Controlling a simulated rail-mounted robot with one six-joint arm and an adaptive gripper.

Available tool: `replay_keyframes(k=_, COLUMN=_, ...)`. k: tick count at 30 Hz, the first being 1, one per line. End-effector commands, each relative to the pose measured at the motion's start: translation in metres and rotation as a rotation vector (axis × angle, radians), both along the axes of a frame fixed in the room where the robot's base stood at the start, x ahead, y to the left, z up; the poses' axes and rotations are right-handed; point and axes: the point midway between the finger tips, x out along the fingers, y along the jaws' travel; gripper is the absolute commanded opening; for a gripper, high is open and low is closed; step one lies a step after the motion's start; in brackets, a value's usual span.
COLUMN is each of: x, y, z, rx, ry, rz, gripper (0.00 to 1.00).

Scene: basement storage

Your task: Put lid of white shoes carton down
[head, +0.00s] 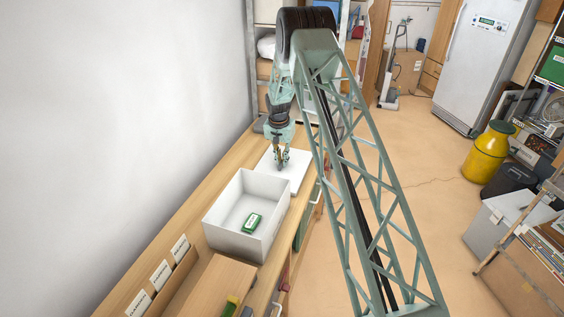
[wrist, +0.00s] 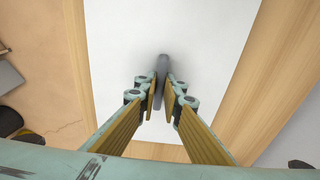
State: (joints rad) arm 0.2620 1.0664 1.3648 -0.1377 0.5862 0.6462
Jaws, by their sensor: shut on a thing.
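The white lid (head: 296,158) is flat and level just behind the open white shoes carton (head: 226,233) in the head view. In the wrist view the lid (wrist: 205,40) fills the middle, with a grey upright handle (wrist: 161,66) on it. My gripper (head: 281,164) points down over the lid. In the wrist view my gripper (wrist: 161,90) has its two fingers closed on both sides of the handle. Whether the lid touches the bench or hovers just above it is hard to tell. A small green box (head: 251,222) lies inside the carton.
The wooden bench (head: 190,200) runs along the grey wall. A wooden box with several white labelled cards (head: 161,275) stands in front of the carton. A shelf rack stands behind the bench.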

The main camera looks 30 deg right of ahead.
Motion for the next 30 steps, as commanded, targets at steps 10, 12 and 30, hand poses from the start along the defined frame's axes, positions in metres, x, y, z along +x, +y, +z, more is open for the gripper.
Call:
replay_keyframes(k=10, x=0.0003, y=-0.0002, z=-0.0009, rx=-0.001, ry=-0.001, rz=0.0, gripper=0.0)
replay_keyframes(k=12, x=0.0003, y=-0.0002, z=-0.0025, rx=-0.001, ry=-0.001, rz=0.0, gripper=0.0)
replay_keyframes(k=30, x=0.0002, y=-0.0001, z=-0.0023, rx=-0.001, ry=-0.001, rz=0.0, gripper=0.21)
